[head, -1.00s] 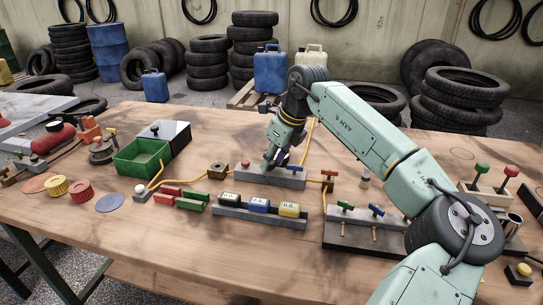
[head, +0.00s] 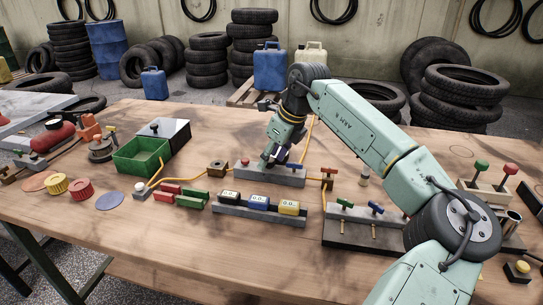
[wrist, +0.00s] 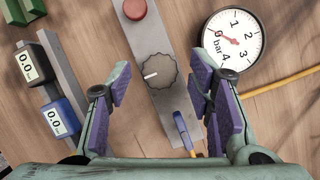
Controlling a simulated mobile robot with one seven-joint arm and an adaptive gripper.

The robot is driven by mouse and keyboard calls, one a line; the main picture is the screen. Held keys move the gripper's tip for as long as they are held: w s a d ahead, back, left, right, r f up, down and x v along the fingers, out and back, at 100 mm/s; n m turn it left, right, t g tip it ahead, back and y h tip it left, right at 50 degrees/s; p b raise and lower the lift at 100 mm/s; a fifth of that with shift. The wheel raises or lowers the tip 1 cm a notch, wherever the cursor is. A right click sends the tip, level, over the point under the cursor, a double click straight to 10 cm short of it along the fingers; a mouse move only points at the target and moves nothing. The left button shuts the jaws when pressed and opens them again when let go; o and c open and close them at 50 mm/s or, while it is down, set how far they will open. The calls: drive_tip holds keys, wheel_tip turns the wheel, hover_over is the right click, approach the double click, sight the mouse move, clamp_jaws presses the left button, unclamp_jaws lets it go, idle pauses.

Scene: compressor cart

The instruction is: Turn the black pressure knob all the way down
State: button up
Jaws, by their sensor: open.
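The black pressure knob (wrist: 158,71), with a ridged rim and a white pointer mark, sits on a grey panel (wrist: 145,38) in the wrist view. The mark points left and slightly down. My gripper (wrist: 159,84) is open, with its purple-padded fingers left and right of the knob, apart from it. A round white gauge (wrist: 233,42), marked 0 to 4 bar, lies right of the panel; its red needle points up-left, exact reading unclear. In the head view my gripper (head: 275,157) is over the grey panel (head: 284,180) and hides the knob.
A red button (wrist: 134,9) and a blue-handled lever (wrist: 183,130) are on the same panel. Digital displays (wrist: 60,118) stand to the left. A yellow hose (wrist: 290,80) runs right. In the head view a green bin (head: 140,160) stands left and a valve board (head: 345,235) front right.

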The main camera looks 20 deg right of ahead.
drive_tip(key=shift+r, duration=0.1)
drive_tip(key=v, duration=1.1)
drive_tip(key=shift+s+d+r, duration=0.2)
drive_tip(key=shift+r, duration=0.15)
